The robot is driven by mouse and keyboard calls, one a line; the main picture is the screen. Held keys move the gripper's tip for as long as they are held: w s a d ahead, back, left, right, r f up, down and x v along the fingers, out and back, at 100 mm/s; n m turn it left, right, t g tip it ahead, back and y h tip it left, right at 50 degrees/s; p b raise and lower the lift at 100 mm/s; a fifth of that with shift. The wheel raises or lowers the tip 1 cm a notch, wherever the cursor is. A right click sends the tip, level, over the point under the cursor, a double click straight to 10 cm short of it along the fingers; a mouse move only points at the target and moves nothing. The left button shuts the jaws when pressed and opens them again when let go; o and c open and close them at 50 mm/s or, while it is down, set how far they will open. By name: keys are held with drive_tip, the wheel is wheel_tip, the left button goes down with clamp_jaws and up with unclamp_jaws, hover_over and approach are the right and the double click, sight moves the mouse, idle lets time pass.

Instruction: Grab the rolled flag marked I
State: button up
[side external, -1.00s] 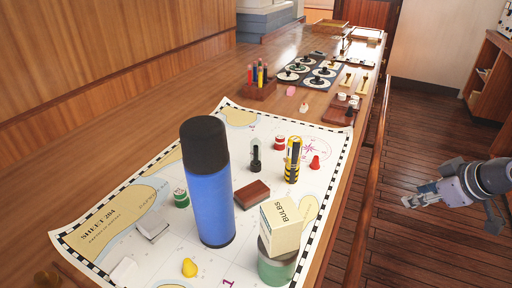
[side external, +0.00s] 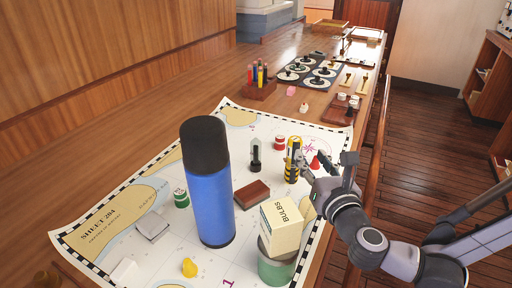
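I can read no letter I on anything, so I cannot tell for sure which thing is the flag. A yellow and black upright roll-like piece (side external: 292,160) stands on the chart. Several thin coloured sticks or rolls (side external: 259,74) stand upright in a wooden block farther back. My gripper (side external: 315,161) is low over the right part of the chart, just right of the yellow and black piece. Its fingers look spread and it seems empty. A red cone (side external: 315,163) shows between or behind the fingers. I cannot tell whether the near finger touches the yellow and black piece.
A tall blue bottle with a black cap (side external: 211,200) stands on the chart (side external: 245,215). A BULBS box (side external: 281,226) sits on a green jar (side external: 275,266). A brown block (side external: 252,194), red tin (side external: 279,143) and green tin (side external: 181,198) stand nearby. A wooden rail edges the table.

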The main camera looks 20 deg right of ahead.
drive_tip(key=w+n, duration=0.1)
drive_tip(key=w, duration=0.9)
drive_tip(key=shift+w+a+n+t+y, duration=0.2)
drive_tip(key=shift+a+n+t+y, duration=0.1)
drive_tip(key=shift+a+n+t, duration=0.1)
drive_tip(key=shift+r, duration=0.1)
clamp_jaws()
